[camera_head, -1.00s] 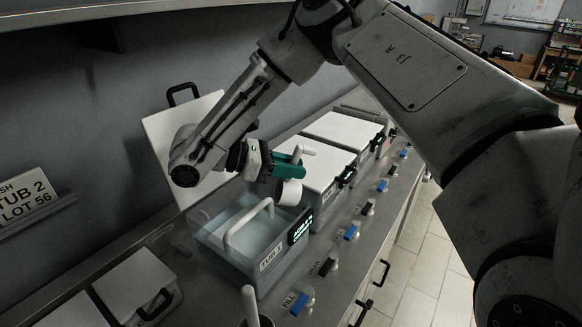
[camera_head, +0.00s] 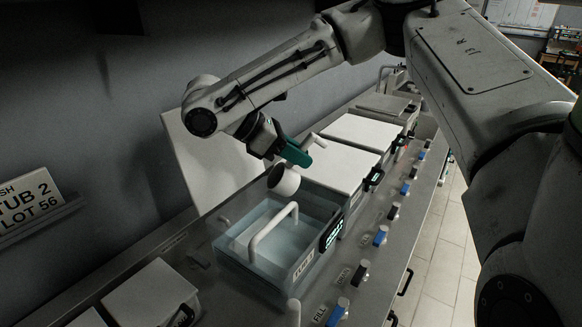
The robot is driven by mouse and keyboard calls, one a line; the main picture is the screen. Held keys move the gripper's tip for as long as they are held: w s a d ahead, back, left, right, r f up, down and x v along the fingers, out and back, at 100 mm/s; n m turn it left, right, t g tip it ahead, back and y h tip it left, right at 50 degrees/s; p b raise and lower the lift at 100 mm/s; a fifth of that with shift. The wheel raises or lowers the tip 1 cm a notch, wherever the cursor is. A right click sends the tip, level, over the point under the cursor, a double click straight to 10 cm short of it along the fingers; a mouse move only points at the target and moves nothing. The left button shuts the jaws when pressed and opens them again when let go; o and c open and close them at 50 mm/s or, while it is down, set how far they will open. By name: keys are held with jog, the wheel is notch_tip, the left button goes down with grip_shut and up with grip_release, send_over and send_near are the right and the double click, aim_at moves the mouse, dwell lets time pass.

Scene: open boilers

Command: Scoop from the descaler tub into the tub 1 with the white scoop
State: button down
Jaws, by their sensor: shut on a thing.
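My gripper (camera_head: 296,153), with teal fingers, is shut on the white scoop (camera_head: 284,181). The scoop's cup hangs below the fingers, tilted, above the back edge of the open tub 1 (camera_head: 303,266). Part of its handle sticks out to the right of the fingers. I cannot see what is in the cup. Tub 1 is clear-walled, holds pale bluish liquid, and has a white bar handle (camera_head: 272,232) across it. Its lid (camera_head: 205,160) stands raised behind it. I cannot tell which container is the descaler tub.
White-lidded tubs (camera_head: 340,165) stand beyond tub 1, and another lidded box (camera_head: 150,292) stands at the lower left. An upright white handle (camera_head: 293,312) shows at the bottom edge. Blue and black knobs (camera_head: 381,235) line the counter front. A sign (camera_head: 25,200) hangs on the left wall.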

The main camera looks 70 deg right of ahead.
aim_at(320, 138)
jog(key=shift+s+d+f+t+y+b, duration=0.15)
jog(key=shift+s+d+t+y+b, duration=0.15)
jog(key=shift+s+t+y+b, duration=0.4)
jog(key=shift+s+d+r+t+b, duration=0.25)
jog(key=shift+d+r+t+b, duration=0.1)
jog(key=shift+r+t+b, duration=0.2)
jog(key=s+t+y, duration=0.1)
jog(key=t, duration=0.1)
jog(key=s+d+r+t+y+b, duration=0.1)
jog(key=t, duration=0.1)
jog(key=shift+s+d+y, duration=0.15)
jog(key=shift+y, duration=0.25)
